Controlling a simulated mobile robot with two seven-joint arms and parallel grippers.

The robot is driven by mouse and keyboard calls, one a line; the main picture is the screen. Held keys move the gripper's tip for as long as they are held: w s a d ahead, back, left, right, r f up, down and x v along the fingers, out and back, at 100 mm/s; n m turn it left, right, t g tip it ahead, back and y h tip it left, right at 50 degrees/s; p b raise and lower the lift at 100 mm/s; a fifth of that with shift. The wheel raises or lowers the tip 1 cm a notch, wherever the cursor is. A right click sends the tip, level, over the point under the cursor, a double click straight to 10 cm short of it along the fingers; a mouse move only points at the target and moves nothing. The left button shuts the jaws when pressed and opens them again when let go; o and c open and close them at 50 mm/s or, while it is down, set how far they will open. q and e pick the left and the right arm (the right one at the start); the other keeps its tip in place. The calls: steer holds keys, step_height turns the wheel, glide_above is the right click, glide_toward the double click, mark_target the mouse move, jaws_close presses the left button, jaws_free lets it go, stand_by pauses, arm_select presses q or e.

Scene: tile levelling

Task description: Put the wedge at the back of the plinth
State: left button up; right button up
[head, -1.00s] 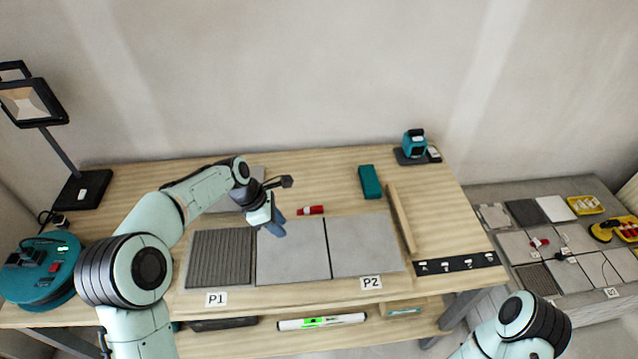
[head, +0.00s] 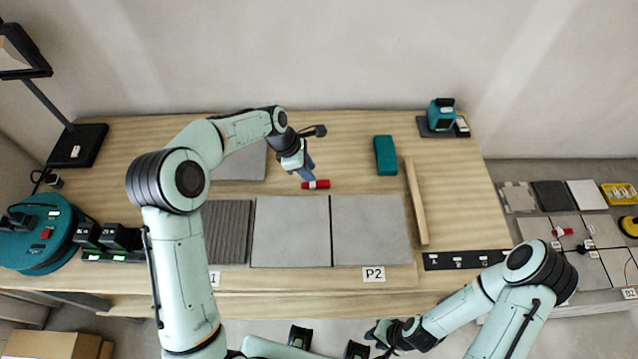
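A small red wedge (head: 316,185) with a pale mark lies on the wooden bench, just behind the back edge of the grey tiles.
Two smooth grey tiles (head: 290,232) and a ribbed dark tile (head: 228,232) lie in a row. A teal block (head: 385,155) and a wooden strip (head: 416,202) lie to the right. A lamp (head: 80,146) stands back left.

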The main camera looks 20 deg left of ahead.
mark_target(318, 183)
arm_select(q)
steer(key=shift+x, duration=3)
jaws_close()
